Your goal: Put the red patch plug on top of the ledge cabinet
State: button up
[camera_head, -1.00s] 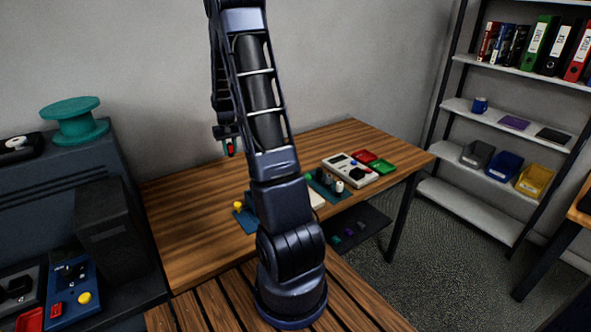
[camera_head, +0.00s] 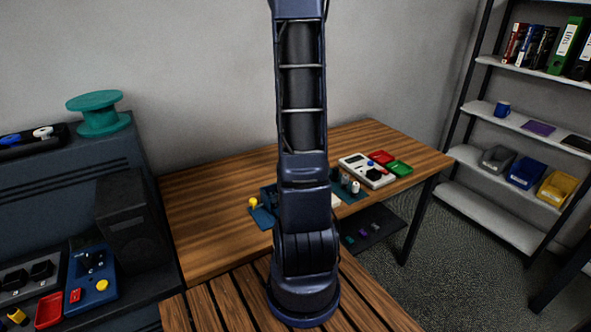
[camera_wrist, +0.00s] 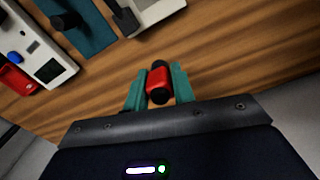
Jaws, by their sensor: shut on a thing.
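The red patch plug (camera_wrist: 159,82) is held between the teal fingers of my gripper (camera_wrist: 158,80) in the wrist view, its dark round end toward the camera. Wooden table surface shows beneath it. In the head view my arm stands upright in the middle, and neither my gripper nor the plug can be seen. The dark grey cabinet at the left of the head view, which looks like the ledge cabinet (camera_head: 90,152), has a raised top and a lower shelf in front.
A teal spool (camera_head: 98,112) and a black tray (camera_head: 30,142) stand on the cabinet top, with a bare strip between them. A black box (camera_head: 132,225) and a blue switch box (camera_head: 93,278) stand lower. The wooden table (camera_head: 215,205) holds a white meter (camera_head: 368,172).

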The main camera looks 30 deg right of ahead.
notch_tip(320, 180, down, 14)
jog(key=shift+f, duration=0.25)
dwell(0.3)
jog(key=shift+f, duration=0.15)
jog(key=o, duration=1)
